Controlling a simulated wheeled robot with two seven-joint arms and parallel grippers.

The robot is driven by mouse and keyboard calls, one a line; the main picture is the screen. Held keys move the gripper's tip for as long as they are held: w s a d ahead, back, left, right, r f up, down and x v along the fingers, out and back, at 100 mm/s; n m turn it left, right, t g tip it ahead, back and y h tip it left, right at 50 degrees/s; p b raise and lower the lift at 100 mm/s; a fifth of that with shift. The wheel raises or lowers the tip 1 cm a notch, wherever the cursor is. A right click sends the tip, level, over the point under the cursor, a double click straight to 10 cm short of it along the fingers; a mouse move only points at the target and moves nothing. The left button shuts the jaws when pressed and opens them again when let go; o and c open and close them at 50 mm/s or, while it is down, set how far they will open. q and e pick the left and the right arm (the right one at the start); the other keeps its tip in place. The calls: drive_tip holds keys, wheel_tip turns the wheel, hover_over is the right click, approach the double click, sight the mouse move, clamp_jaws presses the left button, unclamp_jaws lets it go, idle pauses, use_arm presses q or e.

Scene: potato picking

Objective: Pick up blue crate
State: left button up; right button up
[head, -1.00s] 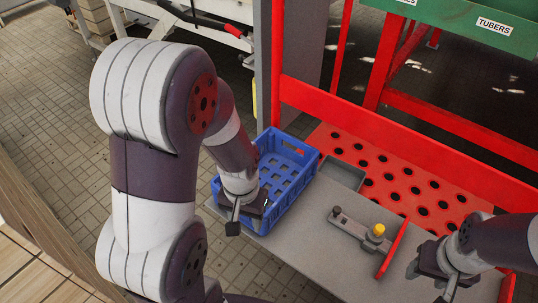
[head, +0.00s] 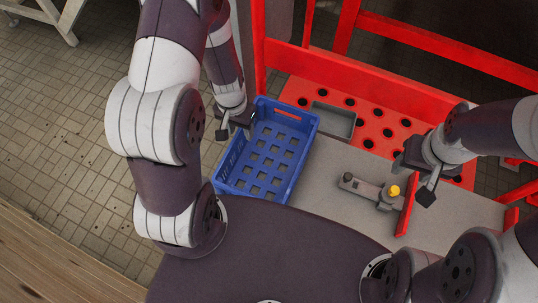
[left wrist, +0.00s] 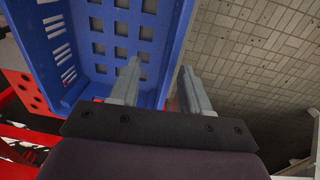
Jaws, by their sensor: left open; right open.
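The blue crate (head: 292,186) is an open plastic box with a slotted floor. It stands at the left end of a grey table and looks empty. My left gripper (head: 234,132) is open at the crate's far left corner. In the left wrist view, my left gripper's fingers (left wrist: 158,84) lie either side of the crate's wall (left wrist: 178,50), one over the inside and one outside; I cannot tell whether they touch it. My right gripper (head: 424,180) is open and empty above the right part of the table, apart from the crate.
The grey table (head: 331,173) bears a grey device with a yellow knob (head: 394,190) right of the crate. A small grey tray (head: 334,121) sits by a red perforated panel (head: 382,140). Red frame bars (head: 360,74) stand behind. Tiled floor (head: 75,130) lies open at left.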

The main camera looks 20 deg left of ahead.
sight(238, 133)
use_arm(q)
drive_tip(key=f, duration=0.1)
drive_tip(key=a+f, duration=0.1)
drive_tip(key=f, duration=0.1)
drive_tip(key=shift+w+b, duration=0.15)
drive_tip(key=shift+b, duration=0.15)
drive_tip(key=f, duration=0.1)
drive_tip(key=s+f+b, duration=0.1)
drive_tip(key=shift+d+f, duration=0.15)
drive_tip(key=shift+f, duration=0.25)
drive_tip(key=shift+d+f, duration=0.1)
drive_tip(key=shift+f, duration=0.1)
drive_tip(key=shift+w+f, duration=0.1)
drive_tip(key=shift+c, duration=1.2)
drive_tip(key=c, duration=0.6)
clamp_jaws()
use_arm(e)
drive_tip(key=shift+a+f, duration=0.2)
drive_tip(key=shift+f, duration=0.75)
drive_tip(key=shift+w, duration=0.1)
